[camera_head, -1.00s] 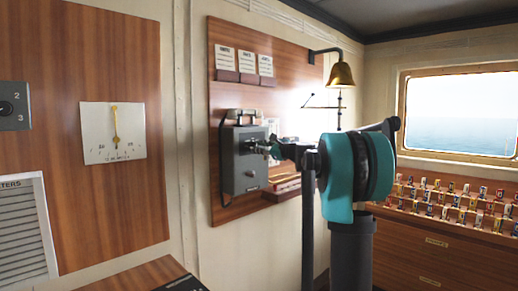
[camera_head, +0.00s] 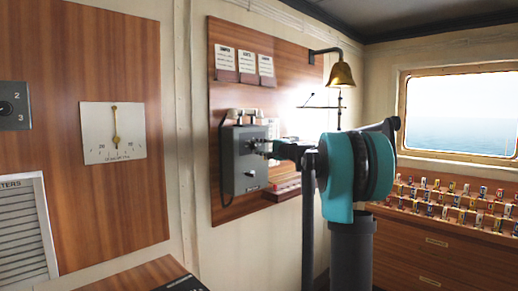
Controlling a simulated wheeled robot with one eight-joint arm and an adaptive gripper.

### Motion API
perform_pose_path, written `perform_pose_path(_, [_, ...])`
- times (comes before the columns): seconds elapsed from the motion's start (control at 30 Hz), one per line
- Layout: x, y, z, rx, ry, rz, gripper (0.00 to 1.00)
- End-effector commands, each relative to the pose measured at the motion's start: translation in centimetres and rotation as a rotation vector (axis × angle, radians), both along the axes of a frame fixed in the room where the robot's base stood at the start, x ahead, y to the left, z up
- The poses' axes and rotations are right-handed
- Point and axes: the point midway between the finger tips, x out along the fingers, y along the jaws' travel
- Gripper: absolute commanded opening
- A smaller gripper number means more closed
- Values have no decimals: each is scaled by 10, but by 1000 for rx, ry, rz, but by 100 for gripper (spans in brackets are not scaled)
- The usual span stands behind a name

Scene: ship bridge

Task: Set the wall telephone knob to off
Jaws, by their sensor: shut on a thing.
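The wall telephone (camera_head: 247,176) is a grey box on the wooden wall panel, left of the middle in the head view. Its handset (camera_head: 244,114) lies across the top, and a dark cord hangs down its left side. My gripper (camera_head: 264,147) is at the upper front of the telephone, reaching in from the right. It is shut on the telephone's knob (camera_head: 254,146), which the fingers mostly hide. The knob's pointer and its setting are too small and too covered to read.
A brass bell (camera_head: 342,75) hangs right of the panel. A gauge (camera_head: 113,133) is on the left wall panel. Several small labelled items fill a rack (camera_head: 440,210) below the window at the right. Three cards hang above the telephone.

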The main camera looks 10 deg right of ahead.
Motion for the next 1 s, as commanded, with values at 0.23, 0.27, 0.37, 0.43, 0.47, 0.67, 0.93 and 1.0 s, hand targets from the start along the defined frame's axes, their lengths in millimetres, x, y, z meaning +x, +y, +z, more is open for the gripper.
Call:
perform_pose_path(0.23, [-1,0,-1,-190,-135,1,0])
perform_pose_path(0.27, [-1,0,-1,-212,-152,1,0])
perform_pose_path(0.37, [-1,0,-1,-285,-205,2,0])
perform_pose_path(0.43, [-1,0,-1,-334,-240,2,0])
perform_pose_path(0.47, [-1,0,-2,-353,-254,2,0])
perform_pose_path(0.67, [-1,0,-2,-465,-335,2,0])
perform_pose_path(0.93, [-1,0,-2,-555,-401,3,0])
perform_pose_path(1.0, [-1,0,-2,-568,-410,3,0])
